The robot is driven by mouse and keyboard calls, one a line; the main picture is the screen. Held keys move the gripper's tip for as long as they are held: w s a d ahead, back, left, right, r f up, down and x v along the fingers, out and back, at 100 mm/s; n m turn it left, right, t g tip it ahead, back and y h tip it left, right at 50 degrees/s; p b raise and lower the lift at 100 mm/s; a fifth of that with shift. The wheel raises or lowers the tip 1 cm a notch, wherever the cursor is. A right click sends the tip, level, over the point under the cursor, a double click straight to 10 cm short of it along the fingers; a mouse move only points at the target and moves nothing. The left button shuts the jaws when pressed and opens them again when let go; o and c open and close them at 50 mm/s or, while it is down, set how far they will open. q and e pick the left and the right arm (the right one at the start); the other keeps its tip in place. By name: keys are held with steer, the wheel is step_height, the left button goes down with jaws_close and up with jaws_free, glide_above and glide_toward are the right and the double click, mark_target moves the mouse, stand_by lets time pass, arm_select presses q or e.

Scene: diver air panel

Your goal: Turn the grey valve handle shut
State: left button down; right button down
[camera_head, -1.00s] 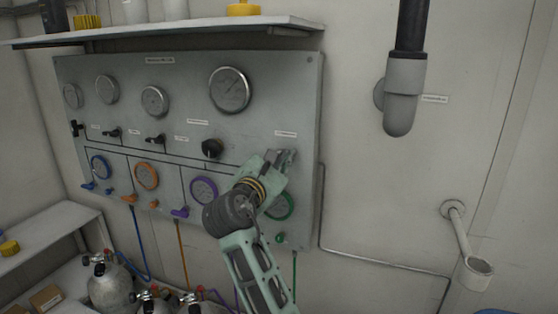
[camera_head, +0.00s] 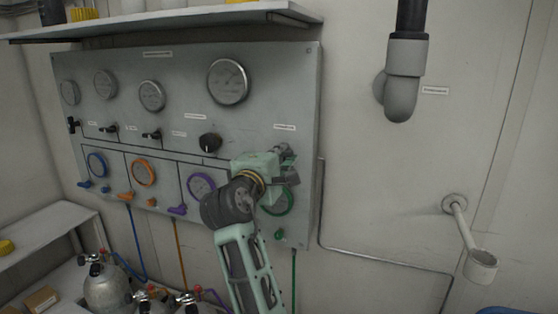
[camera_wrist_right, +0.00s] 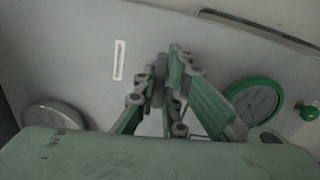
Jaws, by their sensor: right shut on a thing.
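The grey panel (camera_head: 110,65) on the wall carries round gauges and small valves. My right gripper (camera_head: 286,156) is at the panel's right part, just above the green-rimmed gauge (camera_head: 288,203). In the right wrist view, its fingers (camera_wrist_right: 165,88) are closed around a small grey piece, the grey valve handle (camera_wrist_right: 158,72). The fingers hide most of the handle, so its exact angle cannot be told. The green gauge also shows right of the fingers in the wrist view (camera_wrist_right: 255,101). My left gripper is not in view.
A black knob (camera_head: 209,142) sits left of my right gripper. A shelf (camera_head: 200,19) juts out above the panel. Gas cylinders (camera_head: 107,288) stand at lower left.

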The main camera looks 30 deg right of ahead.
steer(key=shift+f+m, duration=0.2)
steer(key=shift+m, duration=0.4)
steer(key=c, duration=1.8)
jaws_free()
steer(key=shift+s+r, duration=0.1)
steer(key=shift+s, duration=0.05)
steer(key=shift+c, duration=0.2)
steer(key=shift+r, duration=0.1)
